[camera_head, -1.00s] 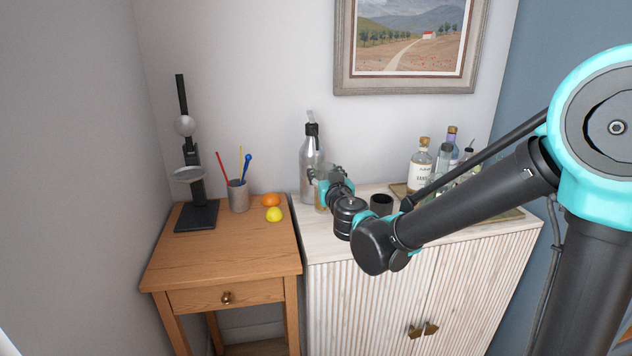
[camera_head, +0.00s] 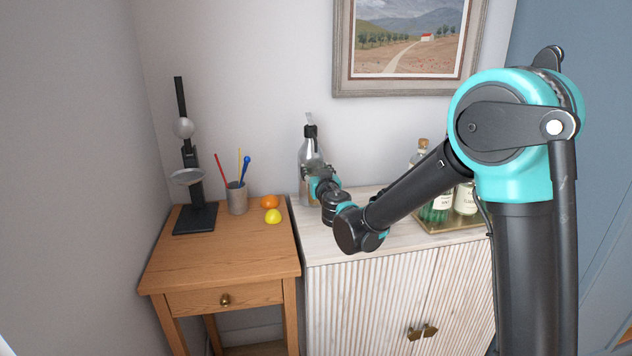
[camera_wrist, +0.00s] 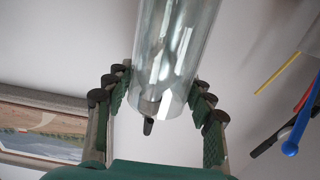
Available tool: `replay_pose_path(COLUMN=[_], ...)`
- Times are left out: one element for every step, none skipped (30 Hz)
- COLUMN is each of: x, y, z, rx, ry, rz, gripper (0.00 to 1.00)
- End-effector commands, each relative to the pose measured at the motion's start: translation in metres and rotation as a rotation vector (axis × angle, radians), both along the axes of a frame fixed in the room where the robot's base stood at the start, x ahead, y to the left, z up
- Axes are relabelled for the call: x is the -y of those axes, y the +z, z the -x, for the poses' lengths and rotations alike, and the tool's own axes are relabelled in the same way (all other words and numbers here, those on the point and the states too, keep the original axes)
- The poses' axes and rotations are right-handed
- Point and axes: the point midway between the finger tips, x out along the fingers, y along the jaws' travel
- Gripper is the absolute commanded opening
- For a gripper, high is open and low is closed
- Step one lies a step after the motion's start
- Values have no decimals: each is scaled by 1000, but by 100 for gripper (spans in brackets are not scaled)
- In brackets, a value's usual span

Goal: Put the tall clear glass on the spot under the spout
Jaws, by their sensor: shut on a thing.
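The tall clear glass (camera_wrist: 178,40) is between the padded fingers of my gripper (camera_wrist: 158,105) in the wrist view, and my gripper is shut on it. In the head view my gripper (camera_head: 317,178) is in front of the silver siphon bottle (camera_head: 309,153), above the left end of the white cabinet. The glass is hard to make out there. The siphon has a spout (camera_head: 309,119) at its top. The spot under the spout is hidden by my gripper or too small to tell.
A wooden side table (camera_head: 235,250) stands left of the cabinet (camera_head: 375,285). It bears a black stand with a dish (camera_head: 187,176), a cup of stirrers (camera_head: 237,198), an orange (camera_head: 269,201) and a lemon (camera_head: 273,216). Bottles stand on a tray (camera_head: 455,224) at right, partly behind my arm.

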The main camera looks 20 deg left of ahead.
Motion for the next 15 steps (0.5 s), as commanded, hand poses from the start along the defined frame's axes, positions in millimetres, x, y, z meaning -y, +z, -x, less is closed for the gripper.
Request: replay_pose_path(x=[0,0,0,0,0,0,0,0,0,-1,-1,-2,-2,-2,-2], y=[-2,-4,-7,-10,-13,-19,-23,-28,-33,-36,-37,-39,-40,-40,-40], z=[0,0,0,0,0,0,0,0,0,-1,-2,-3,-3,-3,-3], rx=[0,0,0,0,0,0,0,0,0,0,0,0,0,0,0], ry=[0,0,0,0,0,0,0,0,0,0,0,0,0,0,0], rz=[0,0,0,0,0,0,0,0,0,0,0,0,0,0,0], gripper=[0,0,0,0,0,0,0,0,0,0,0,0,0,0,0])
